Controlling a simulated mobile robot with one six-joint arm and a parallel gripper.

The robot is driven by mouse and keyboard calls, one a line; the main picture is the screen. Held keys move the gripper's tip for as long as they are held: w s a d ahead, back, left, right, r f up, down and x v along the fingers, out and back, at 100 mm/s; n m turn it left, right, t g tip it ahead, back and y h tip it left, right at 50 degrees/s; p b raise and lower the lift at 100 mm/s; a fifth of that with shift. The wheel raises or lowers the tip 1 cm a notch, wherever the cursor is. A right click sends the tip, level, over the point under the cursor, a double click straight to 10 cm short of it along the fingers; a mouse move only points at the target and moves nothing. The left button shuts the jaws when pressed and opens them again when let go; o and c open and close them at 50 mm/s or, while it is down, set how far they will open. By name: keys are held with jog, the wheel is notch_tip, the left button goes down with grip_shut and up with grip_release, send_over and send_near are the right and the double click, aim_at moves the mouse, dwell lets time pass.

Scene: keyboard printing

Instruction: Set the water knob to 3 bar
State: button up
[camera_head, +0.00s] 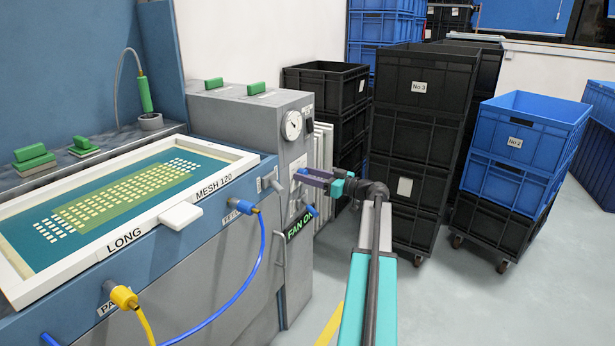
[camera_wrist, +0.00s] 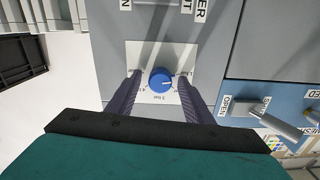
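The blue water knob (camera_wrist: 160,79) sits on a white square dial plate (camera_wrist: 149,53) on a grey panel, in the wrist view. Small scale marks and lettering ring it; a pale mark shows on the knob's right side, but its exact reading is too small to tell. My gripper (camera_wrist: 160,76) is open, with one dark purple finger on each side of the knob and visible gaps between. In the head view my gripper (camera_head: 304,176) reaches the grey cabinet's front from the right, and its fingers hide that part of the panel.
A round gauge (camera_head: 292,125) is above my gripper on the grey cabinet. A metal valve lever (camera_wrist: 277,122) with OPEN and SHUT labels is at right in the wrist view. A screen frame (camera_head: 228,161) lies at left.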

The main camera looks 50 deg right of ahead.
jog(key=c, duration=1)
jog(key=shift+m, duration=0.3)
jog(key=shift+m+p, duration=5.7)
jog(key=shift+m, duration=3.9)
jog(key=shift+f, duration=0.1)
jog(key=o, duration=1)
